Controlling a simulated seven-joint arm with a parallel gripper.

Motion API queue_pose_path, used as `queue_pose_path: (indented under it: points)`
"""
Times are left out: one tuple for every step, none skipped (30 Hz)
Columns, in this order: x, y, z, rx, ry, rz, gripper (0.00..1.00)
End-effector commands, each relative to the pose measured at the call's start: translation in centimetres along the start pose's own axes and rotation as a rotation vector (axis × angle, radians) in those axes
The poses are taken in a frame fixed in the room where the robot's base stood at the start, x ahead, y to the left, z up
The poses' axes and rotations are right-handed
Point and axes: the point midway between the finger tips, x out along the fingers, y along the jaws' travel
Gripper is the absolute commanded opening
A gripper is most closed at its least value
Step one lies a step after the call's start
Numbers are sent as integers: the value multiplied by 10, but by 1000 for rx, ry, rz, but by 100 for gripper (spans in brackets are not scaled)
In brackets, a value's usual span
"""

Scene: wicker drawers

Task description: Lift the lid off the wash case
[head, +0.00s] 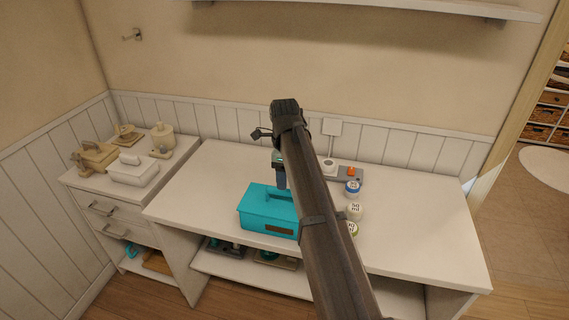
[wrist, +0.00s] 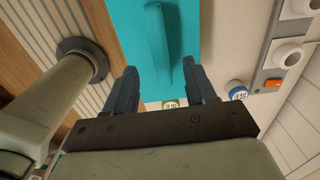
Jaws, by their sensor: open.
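The wash case (head: 262,222) is a teal box with a teal lid (head: 258,199) on it, standing on the white table. The lid's raised bar handle (wrist: 157,50) shows in the wrist view beyond my fingertips. My gripper (head: 281,184) hangs over the lid near the handle. In the wrist view my gripper (wrist: 160,80) is open, with its two dark fingers apart and nothing seen between their tips. My arm hides the right end of the case in the head view. I cannot tell whether a finger touches the lid.
Several small round jars, one with a blue band (head: 352,188), stand right of the case. A grey power strip (head: 346,174) with an orange switch lies behind them. A lower shelf (head: 225,263) holds trays. The tabletop left of the case is clear.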

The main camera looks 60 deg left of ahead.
Motion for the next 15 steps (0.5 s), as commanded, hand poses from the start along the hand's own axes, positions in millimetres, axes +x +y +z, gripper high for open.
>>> queue_pose_path:
  points:
    - [9, 1, -1, 0, 1, 2, 55]
    - [14, 1, -1, 0, 1, 2, 55]
    - [20, 1, -1, 0, 1, 2, 55]
    - [25, 1, 0, 0, 1, 1, 55]
    - [30, 1, 0, 0, 1, 1, 55]
    - [35, 1, 0, 0, 1, 2, 55]
    - [39, 1, -1, 0, 1, 2, 55]
    - [43, 1, -1, 0, 1, 1, 55]
    - [48, 0, 0, 0, 1, 1, 55]
    - [51, 0, 0, 0, 0, 1, 55]
    - [54, 0, 0, 0, 0, 1, 55]
    - [58, 0, 0, 0, 1, 1, 55]
    - [60, 0, 0, 0, 1, 1, 55]
    - [62, 0, 0, 0, 1, 1, 55]
    - [64, 0, 0, 0, 1, 1, 55]
